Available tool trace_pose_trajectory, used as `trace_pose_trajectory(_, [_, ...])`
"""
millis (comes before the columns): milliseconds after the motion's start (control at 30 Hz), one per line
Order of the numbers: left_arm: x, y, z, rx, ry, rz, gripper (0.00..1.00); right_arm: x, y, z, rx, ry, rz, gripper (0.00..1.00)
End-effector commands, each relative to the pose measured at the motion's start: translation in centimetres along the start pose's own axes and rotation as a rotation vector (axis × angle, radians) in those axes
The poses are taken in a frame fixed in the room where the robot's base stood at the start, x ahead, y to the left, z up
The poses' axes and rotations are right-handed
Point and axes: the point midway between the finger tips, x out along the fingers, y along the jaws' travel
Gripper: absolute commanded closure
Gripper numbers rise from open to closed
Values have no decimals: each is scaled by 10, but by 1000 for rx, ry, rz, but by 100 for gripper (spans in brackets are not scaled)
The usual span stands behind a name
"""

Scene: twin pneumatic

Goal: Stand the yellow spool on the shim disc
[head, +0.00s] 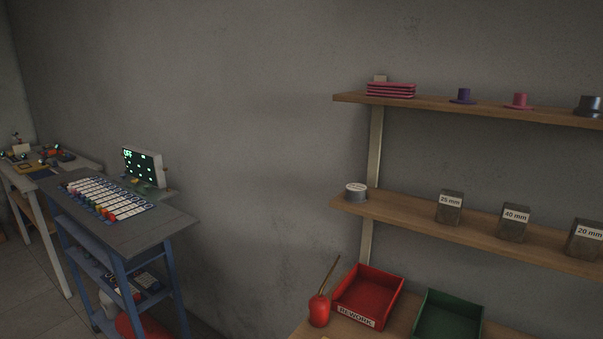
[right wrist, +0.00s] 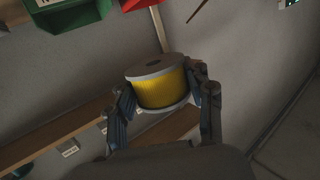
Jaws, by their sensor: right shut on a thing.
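The yellow spool (right wrist: 160,84) has grey end flanges and shows in the right wrist view. My right gripper (right wrist: 160,92) is shut on it, with a finger on either side of the yellow winding. The spool is held off any surface, and its grey flange faces up in that picture. No shim disc can be made out with certainty. A short grey cylinder with a pale top (head: 356,191) stands at the left end of the middle shelf in the head view. Neither gripper shows in the head view, and my left gripper is in no view.
The middle shelf (head: 400,211) holds dark blocks marked 35 mm (head: 449,207), 40 mm (head: 514,222) and 20 mm (head: 584,240). The upper shelf (head: 430,101) carries flanged pieces and pink sheets (head: 391,90). Below are a red REWORK bin (head: 391,282), green bin (head: 425,315) and red oil can (head: 319,311).

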Motion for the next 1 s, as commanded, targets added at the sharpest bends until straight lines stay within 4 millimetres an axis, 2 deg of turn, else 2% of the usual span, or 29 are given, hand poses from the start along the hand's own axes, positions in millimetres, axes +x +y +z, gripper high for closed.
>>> trace_pose_trajectory(200, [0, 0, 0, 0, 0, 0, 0, -37, 0, 26, 0, -10, 1, 86])
trace_pose_trajectory(433, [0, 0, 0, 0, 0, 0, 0, -68, 0, 39, 1, -5, 1, 86])
trace_pose_trajectory(1000, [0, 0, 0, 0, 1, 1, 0, -72, 0, 39, 0, -1, 0, 86])
